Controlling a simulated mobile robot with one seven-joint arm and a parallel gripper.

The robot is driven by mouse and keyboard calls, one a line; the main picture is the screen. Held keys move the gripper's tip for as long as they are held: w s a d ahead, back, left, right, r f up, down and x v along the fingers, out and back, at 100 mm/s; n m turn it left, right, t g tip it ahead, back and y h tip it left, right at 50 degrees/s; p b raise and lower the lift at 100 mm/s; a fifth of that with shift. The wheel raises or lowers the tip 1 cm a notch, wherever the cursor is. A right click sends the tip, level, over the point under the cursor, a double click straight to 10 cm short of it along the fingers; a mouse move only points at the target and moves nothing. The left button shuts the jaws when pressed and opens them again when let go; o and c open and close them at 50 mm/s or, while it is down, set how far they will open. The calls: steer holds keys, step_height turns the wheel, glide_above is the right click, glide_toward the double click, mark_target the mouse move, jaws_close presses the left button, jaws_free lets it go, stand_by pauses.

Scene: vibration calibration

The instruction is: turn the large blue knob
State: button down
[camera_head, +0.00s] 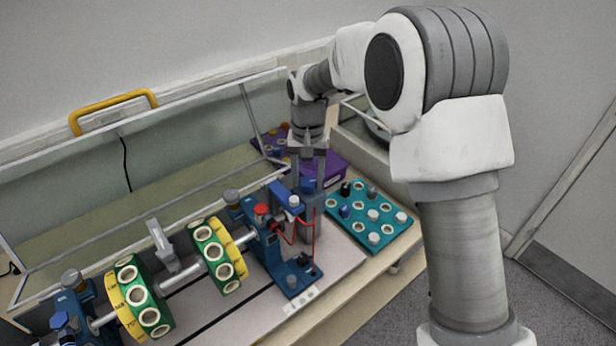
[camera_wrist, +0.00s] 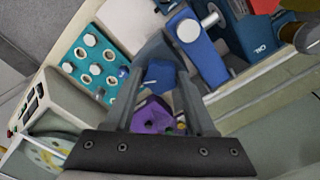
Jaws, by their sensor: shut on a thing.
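The large blue knob (camera_wrist: 161,77) is a faceted dark blue piece that shows between my fingers in the wrist view. My gripper (camera_head: 309,188) points down beside the right end of the blue-framed rotor rig in the head view. Its fingers are shut on the knob, one on each side. A blue bracket (camera_head: 287,195) with a grey screw knob stands just left of my fingers. The same bracket shows in the wrist view (camera_wrist: 194,46).
A teal tray (camera_head: 345,226) with several round sockets and pegs lies to the right. A purple box (camera_head: 335,165) stands behind my gripper. The shaft with green and yellow discs (camera_head: 213,256) extends left. Red wires (camera_head: 314,240) hang close to my gripper. A clear-walled guard with a yellow handle (camera_head: 113,103) stands behind.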

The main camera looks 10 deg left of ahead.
mark_target(308, 182)
steer(key=shift+c, duration=1.1)
jaws_free()
step_height(308, 182, up, 18)
steer(key=shift+f, duration=0.25)
